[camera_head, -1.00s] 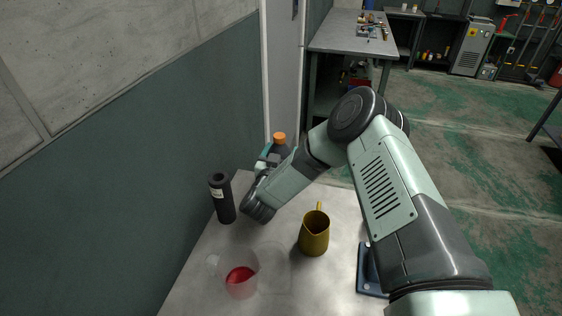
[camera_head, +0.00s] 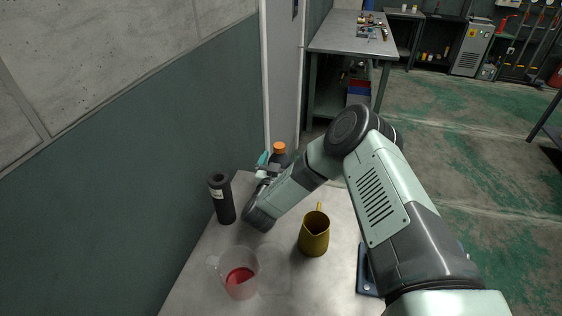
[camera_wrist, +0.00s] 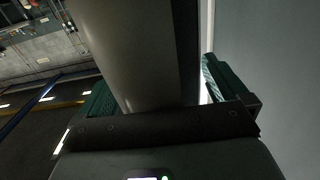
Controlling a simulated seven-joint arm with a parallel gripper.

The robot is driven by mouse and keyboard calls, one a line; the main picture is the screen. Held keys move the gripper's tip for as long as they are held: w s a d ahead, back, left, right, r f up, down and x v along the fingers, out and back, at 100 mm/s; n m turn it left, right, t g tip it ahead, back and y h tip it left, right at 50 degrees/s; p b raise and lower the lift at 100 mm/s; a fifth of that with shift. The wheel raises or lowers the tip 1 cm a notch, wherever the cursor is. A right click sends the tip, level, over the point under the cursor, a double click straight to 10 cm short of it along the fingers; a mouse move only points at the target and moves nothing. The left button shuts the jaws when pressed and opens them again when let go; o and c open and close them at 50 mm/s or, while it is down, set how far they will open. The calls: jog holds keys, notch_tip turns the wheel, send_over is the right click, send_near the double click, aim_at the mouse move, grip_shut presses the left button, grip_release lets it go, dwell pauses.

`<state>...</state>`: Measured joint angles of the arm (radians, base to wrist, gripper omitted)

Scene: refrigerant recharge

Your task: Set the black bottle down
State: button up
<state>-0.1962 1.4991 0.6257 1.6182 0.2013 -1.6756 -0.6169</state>
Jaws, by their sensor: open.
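The black bottle (camera_head: 279,157) with an orange cap stands upright at the far end of the metal table. My forearm hides its lower part, so I cannot see its base meet the table. My gripper (camera_head: 267,167) is at the bottle, mostly hidden behind my wrist; a teal finger shows on the bottle's left. In the wrist view the bottle's dark body (camera_wrist: 140,50) fills the space between the green fingers of my gripper (camera_wrist: 158,90). The jaws are open around it, with a bright gap by the right finger.
A black cylinder (camera_head: 222,198) with a white label stands left of my wrist, near the wall. A brass pitcher (camera_head: 314,233) and a clear beaker (camera_head: 240,276) with red liquid stand nearer. A blue base (camera_head: 367,273) is at the right.

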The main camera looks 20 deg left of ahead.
jog(key=shift+r, duration=0.15)
jog(key=s+r, duration=0.1)
jog(key=r, duration=0.1)
jog(key=s+r, duration=0.4)
jog(key=r, duration=0.1)
jog(key=shift+w+r, duration=0.15)
jog(key=shift+r, duration=0.05)
jog(key=w+r+n+g+y, duration=0.25)
jog(key=w+r+y, duration=0.2)
jog(key=r, duration=0.65)
notch_tip(320, 180, up, 6)
jog(key=n+g, duration=0.1)
jog(key=n, duration=0.1)
send_over(276, 151)
jog(key=w+d, duration=0.1)
jog(key=d, duration=0.2)
jog(key=s+d+r+g, duration=0.4)
jog(key=s+d+r, duration=0.4)
jog(key=d, duration=0.2)
jog(key=s+d+r+m+g+h, duration=0.1)
jog(key=s+d+m+g+h, duration=0.1)
jog(key=s+d, duration=0.6)
jog(key=s+d+r+m+g+h, duration=0.2)
jog(key=s+d, duration=0.6)
jog(key=s, duration=1)
jog(key=shift+g, duration=0.45)
